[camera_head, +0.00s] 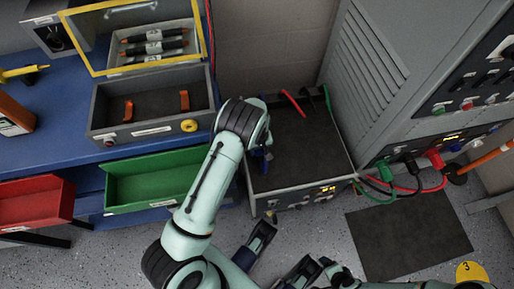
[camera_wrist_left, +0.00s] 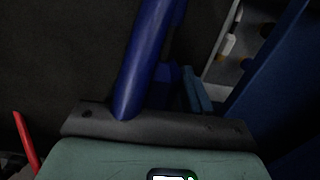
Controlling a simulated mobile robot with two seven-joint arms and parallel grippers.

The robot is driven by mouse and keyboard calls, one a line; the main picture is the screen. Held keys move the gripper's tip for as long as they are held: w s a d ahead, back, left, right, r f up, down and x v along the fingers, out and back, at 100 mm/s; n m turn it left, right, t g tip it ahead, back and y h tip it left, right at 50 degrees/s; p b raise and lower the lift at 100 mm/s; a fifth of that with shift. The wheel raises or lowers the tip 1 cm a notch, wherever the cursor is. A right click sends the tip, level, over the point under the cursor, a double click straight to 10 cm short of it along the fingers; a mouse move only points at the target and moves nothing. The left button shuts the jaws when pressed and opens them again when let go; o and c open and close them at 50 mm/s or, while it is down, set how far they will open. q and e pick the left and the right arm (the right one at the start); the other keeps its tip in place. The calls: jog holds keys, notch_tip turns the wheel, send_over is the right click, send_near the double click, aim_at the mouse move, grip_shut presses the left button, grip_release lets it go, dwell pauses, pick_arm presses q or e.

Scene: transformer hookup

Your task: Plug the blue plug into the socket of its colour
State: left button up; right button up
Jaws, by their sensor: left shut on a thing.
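My left gripper (camera_head: 264,158) is over the dark top of the transformer box (camera_head: 315,150), mostly hidden behind my wrist. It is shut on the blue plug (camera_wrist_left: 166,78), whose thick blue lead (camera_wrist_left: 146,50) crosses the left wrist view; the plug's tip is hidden. A small blue socket (camera_head: 455,146) shows on the grey cabinet's lower panel at right, well away from the gripper. My right gripper (camera_head: 281,256) is low in front of the box, with its fingers apart and nothing seen between them.
Green (camera_head: 384,171), black (camera_head: 412,169) and red (camera_head: 435,158) plugs sit in the cabinet panel, with leads looping to the box. A red lead end (camera_head: 293,102) lies on the box. The blue bench (camera_head: 60,155) with open drawers is at left. A dark mat (camera_head: 405,235) lies on the floor.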

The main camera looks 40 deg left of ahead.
pick_arm(q)
jog(key=shift+r+p, duration=1.85)
jog(key=shift+r, duration=1.05)
